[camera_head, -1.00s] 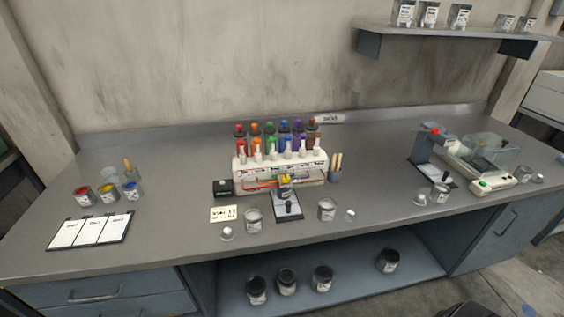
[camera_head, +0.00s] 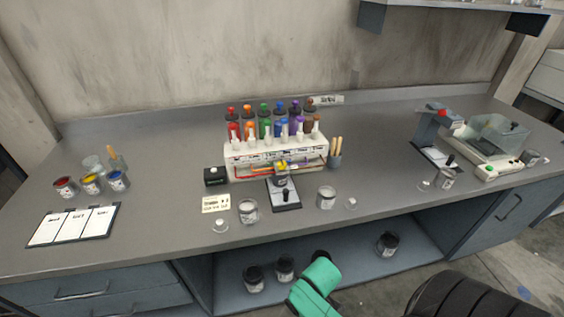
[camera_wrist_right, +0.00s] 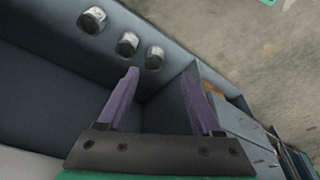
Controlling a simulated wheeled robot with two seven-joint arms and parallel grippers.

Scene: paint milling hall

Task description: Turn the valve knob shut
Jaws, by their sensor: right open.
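A white dispenser rack (camera_head: 250,164) with several coloured bottles stands at the middle of the bench. In front of it is a small stand (camera_head: 285,196) with a dark upright knob or lever and a yellow-topped part above. I cannot tell which of these is the valve knob. My right gripper (camera_wrist_right: 163,85) shows two purple fingers, apart and empty, in the wrist view, over the under-bench area. The head view shows only green and black parts of my arm low in front. My left gripper is out of view.
Paint cans (camera_head: 92,183) and a clipboard (camera_head: 74,226) lie at the left. Metal cans (camera_head: 248,211) and lids stand along the front. A scale (camera_head: 490,145) is at the right. Dark cans (camera_head: 387,243) sit on the lower shelf; several show in the wrist view (camera_wrist_right: 127,43).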

